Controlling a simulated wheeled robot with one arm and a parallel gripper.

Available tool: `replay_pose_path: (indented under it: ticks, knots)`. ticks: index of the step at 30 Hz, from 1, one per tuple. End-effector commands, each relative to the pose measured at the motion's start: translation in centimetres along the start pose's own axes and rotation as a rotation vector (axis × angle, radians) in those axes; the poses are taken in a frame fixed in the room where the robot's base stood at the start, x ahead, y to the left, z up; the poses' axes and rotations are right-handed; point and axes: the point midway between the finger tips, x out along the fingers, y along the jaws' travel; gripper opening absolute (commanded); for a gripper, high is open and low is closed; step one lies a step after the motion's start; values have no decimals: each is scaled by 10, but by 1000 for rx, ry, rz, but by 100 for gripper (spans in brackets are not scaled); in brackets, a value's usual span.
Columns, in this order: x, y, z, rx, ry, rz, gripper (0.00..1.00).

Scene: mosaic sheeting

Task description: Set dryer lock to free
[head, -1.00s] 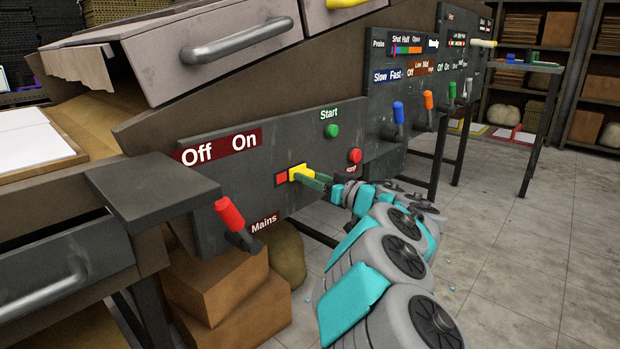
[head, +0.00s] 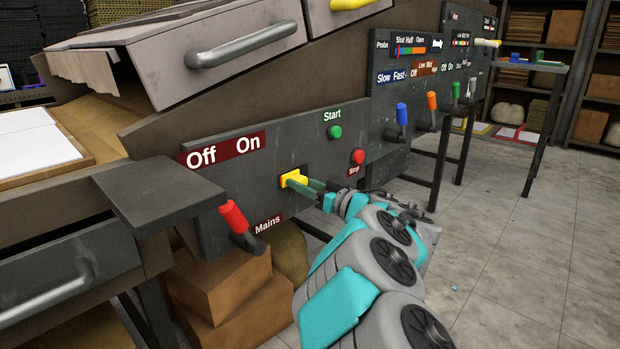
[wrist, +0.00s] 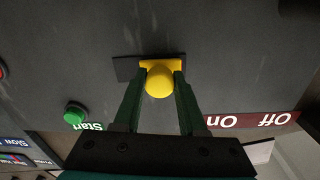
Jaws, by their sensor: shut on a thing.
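A yellow sliding knob (head: 293,178) sits in a small dark slot plate on the grey panel (head: 215,172), between the Off/On sign and the red stop button. I take it for the dryer lock, but read no label beside it. My gripper (head: 305,184) reaches in from the right with green fingers shut on the knob. In the wrist view, the knob (wrist: 159,82) is between both fingertips, and the bare dark part of its slot plate (wrist: 125,69) shows to its left. No red patch shows beside the knob.
A red-handled Mains lever (head: 234,217) stands at lower left. A green Start button (head: 335,132) and red stop button (head: 358,156) are close to my arm. Blue (head: 402,113) and orange (head: 432,101) levers stand farther right. Cardboard boxes (head: 225,285) lie below; the floor at right is clear.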

Motion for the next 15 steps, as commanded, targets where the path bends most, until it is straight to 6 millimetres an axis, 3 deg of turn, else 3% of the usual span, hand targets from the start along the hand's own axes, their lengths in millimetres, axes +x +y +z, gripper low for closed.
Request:
replay_pose_path:
  ticks: [13, 14, 15]
  knots:
    - [0, -9, 3, 0, -3, -5, 0]
    - [0, -9, 3, 0, -3, -5, 42]
    - [0, -9, 3, 0, -3, -5, 46]
